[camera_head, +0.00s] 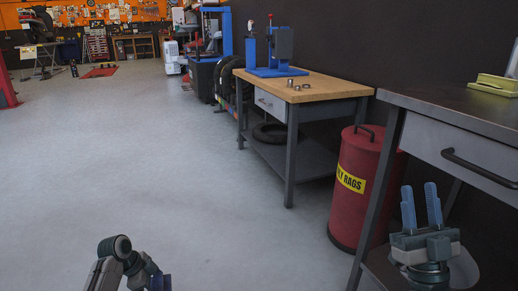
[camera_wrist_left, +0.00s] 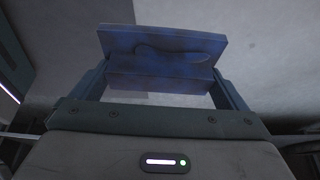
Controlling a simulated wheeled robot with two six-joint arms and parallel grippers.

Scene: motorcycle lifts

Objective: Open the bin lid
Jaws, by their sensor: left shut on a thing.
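The bin is a red drum (camera_head: 355,190) with a yellow rags label, standing on the floor between two workbenches. Its red lid (camera_head: 362,142) looks closed and has a dark handle (camera_head: 366,130) on top. My right gripper (camera_head: 421,205) points up, its two blue fingers apart with nothing between them. It is right of the bin and nearer to me, not touching the lid. In the left wrist view my left gripper (camera_wrist_left: 161,75) is shut on a blue, block-like thing (camera_wrist_left: 160,42), which I cannot identify. In the head view, its arm is low at the left, far from the bin.
A dark-topped workbench (camera_head: 455,104) with a drawer (camera_head: 465,155) stands at the right, its leg beside the bin. A wood-topped bench (camera_head: 320,86) with a blue press (camera_head: 278,55) stands behind to the left. The grey floor (camera_head: 150,160) at the left is clear.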

